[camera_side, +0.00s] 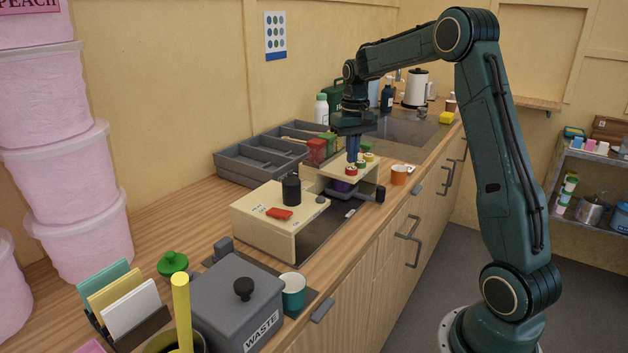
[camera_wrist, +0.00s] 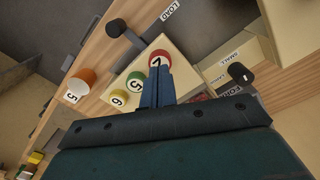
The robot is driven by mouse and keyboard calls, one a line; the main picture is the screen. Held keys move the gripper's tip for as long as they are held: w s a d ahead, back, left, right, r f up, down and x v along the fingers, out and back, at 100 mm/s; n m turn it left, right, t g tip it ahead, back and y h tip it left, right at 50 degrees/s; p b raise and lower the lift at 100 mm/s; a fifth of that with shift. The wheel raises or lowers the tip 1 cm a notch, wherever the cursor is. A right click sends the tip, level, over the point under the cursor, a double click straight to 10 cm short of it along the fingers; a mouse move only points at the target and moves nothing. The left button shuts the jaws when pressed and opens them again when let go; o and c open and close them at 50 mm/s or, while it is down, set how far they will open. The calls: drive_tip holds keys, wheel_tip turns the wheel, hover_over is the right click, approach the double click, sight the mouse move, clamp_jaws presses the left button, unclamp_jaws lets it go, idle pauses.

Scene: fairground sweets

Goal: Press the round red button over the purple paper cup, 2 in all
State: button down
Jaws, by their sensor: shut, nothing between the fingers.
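The round red button (camera_side: 351,170) stands on the cream dispenser's top, at the near end of a row with a green button (camera_side: 361,163) and a yellow button (camera_side: 368,157). My gripper (camera_side: 352,160) is shut and empty, pointing down with its blue fingertips right above the red button; I cannot tell whether they touch it. In the wrist view the fingertips (camera_wrist: 156,68) overlap the edge of the red button (camera_wrist: 160,56), which bears a dark numeral. A purple thing, likely the paper cup (camera_side: 341,186), shows partly under the dispenser's top, below the red button; most of it is hidden.
An orange cup (camera_side: 399,174) stands right of the dispenser. A grey handled tray (camera_side: 361,193) is under the dispenser. Grey bins (camera_side: 262,158) lie behind.

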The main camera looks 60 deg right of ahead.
sight(351, 168)
drive_tip(key=shift+f, duration=0.4)
drive_tip(key=shift+f, duration=0.8)
drive_tip(key=shift+r, duration=1.2)
drive_tip(key=shift+r, duration=0.1)
drive_tip(key=shift+r, duration=2.4)
